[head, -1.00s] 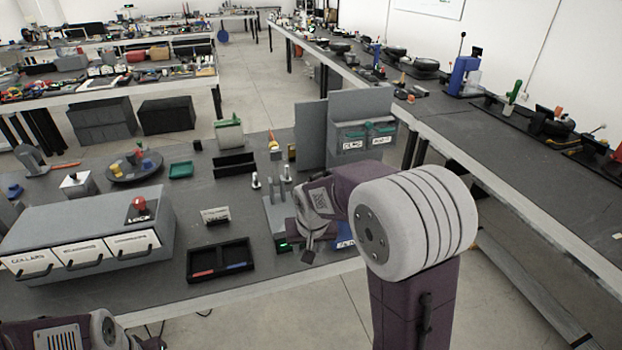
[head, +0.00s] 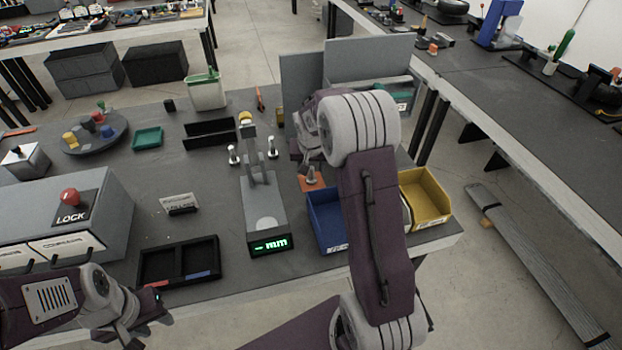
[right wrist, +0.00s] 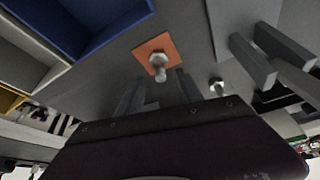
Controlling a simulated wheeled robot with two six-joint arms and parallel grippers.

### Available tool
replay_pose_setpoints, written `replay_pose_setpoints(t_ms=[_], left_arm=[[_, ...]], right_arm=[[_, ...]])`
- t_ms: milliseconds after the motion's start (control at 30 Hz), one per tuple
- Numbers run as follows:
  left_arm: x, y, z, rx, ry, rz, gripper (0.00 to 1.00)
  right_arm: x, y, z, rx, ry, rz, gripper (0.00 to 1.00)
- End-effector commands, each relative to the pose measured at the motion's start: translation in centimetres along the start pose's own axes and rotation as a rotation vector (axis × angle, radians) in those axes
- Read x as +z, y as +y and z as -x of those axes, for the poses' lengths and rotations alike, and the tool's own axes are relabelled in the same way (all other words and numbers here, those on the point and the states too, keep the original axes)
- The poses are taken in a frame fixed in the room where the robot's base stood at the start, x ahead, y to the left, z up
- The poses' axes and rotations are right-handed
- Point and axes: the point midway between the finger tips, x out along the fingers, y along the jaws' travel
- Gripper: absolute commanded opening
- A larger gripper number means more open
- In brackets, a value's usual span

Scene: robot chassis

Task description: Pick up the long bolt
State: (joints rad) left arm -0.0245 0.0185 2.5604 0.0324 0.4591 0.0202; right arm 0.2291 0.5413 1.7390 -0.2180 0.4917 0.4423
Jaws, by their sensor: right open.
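Three upright metal bolts show in the head view: a left bolt (head: 233,155), a middle bolt (head: 272,147) and a bolt on an orange pad (head: 311,176). I cannot tell for sure which is the longest. My right gripper (right wrist: 157,86) is open and empty; in the right wrist view its fingers point toward the orange-pad bolt (right wrist: 157,66), which appears just beyond them. Another bolt (right wrist: 217,86) stands right of the fingers there. In the head view my right arm partly hides that gripper. My left gripper (head: 150,312) is low at the left, away from the bolts; its jaw state is unclear.
A grey gauge with a green display (head: 266,222) stands beside the bolts. A blue bin (head: 325,222) and a yellow bin (head: 427,197) are at the right, grey panels (head: 368,62) behind.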

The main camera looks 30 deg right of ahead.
Motion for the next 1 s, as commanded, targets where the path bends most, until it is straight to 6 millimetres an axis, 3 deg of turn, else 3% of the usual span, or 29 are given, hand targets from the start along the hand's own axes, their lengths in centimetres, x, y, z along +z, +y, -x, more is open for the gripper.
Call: replay_pose_setpoints(t_ms=[233, 500, 767, 900, 1000], left_arm=[[0.0, 0.0, -0.1, 0.000, 0.000, 0.000, 0.36], [0.0, 0.0, -0.3, 0.000, 0.000, 0.000, 0.36], [0.0, 0.0, -0.3, 0.000, 0.000, 0.000, 0.36], [0.0, 0.0, -0.3, 0.000, 0.000, 0.000, 0.36], [0.0, 0.0, -0.3, 0.000, 0.000, 0.000, 0.36]], right_arm=[[0.0, 0.0, -1.6, 0.000, 0.000, 0.000, 0.43], [-0.1, 0.0, -6.0, 0.000, -0.001, 0.001, 0.43], [-0.2, 0.0, -6.3, -0.001, 0.001, 0.001, 0.43], [-0.2, 0.0, -6.3, -0.001, 0.000, 0.001, 0.04], [-0.1, 0.0, -6.3, -0.001, 0.000, 0.001, 0.00]])
